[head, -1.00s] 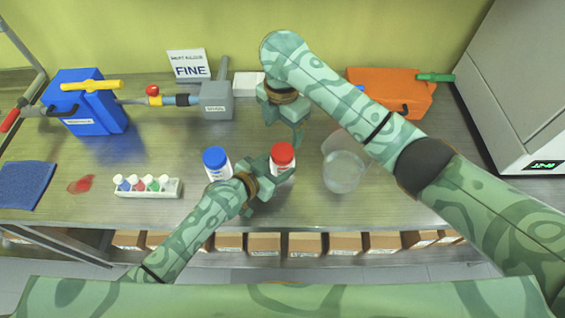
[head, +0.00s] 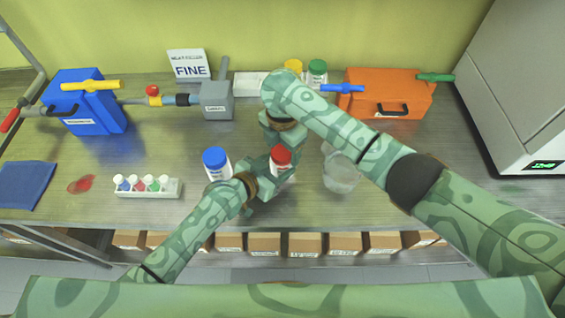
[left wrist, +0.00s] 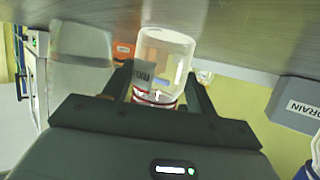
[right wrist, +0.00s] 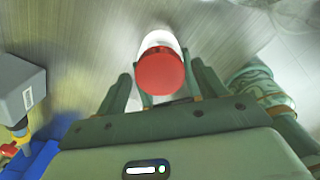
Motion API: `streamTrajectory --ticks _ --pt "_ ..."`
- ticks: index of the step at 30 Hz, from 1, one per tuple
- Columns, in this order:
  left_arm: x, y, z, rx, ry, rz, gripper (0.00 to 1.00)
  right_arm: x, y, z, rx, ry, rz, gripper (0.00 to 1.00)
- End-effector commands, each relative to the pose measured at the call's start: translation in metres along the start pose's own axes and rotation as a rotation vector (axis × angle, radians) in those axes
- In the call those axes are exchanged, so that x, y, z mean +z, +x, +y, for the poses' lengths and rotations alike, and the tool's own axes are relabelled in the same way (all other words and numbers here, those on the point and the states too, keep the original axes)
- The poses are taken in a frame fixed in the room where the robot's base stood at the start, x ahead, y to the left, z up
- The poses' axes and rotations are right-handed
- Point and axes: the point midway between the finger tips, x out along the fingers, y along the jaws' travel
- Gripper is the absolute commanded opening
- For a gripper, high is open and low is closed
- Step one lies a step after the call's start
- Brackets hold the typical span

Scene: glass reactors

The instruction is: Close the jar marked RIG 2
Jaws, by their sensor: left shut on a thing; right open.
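A clear jar with a red lid (head: 281,154) stands near the middle of the bench front. My left gripper (head: 264,190) is shut on the jar from the left. In the left wrist view the jar body (left wrist: 165,50) sits between the fingers; its label (left wrist: 144,72) is too blurred to read surely. My right gripper (head: 277,138) is open just above and behind the red lid. In the right wrist view the red lid (right wrist: 160,72) lies between and slightly beyond the open fingers. I cannot tell whether the lid is fully seated or whether the fingers touch it.
A blue-lidded jar (head: 216,163) stands close left of my left gripper. A clear glass vessel (head: 341,172) stands at right, beneath my right arm. Yellow-lidded (head: 293,66) and green-lidded (head: 317,72) jars stand at the back. A white vial rack (head: 147,189) is at left front.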

Motion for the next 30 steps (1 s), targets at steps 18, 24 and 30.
streamTrajectory --ticks 18,24,30 --pt "0.0002 0.0 0.0001 0.0 0.0 -0.001 0.0 0.0001 0.0013 0.0002 0.001 0.004 0.0 0.25" --pt "0.0003 0.0 0.0001 0.0 0.0 -0.001 0.0 -0.0005 0.0014 0.0002 0.001 0.295 0.002 0.25" --pt "0.0003 0.0 0.0002 0.0 0.0 -0.001 0.0 -0.0022 0.0021 0.0004 0.0 0.966 0.006 0.25"
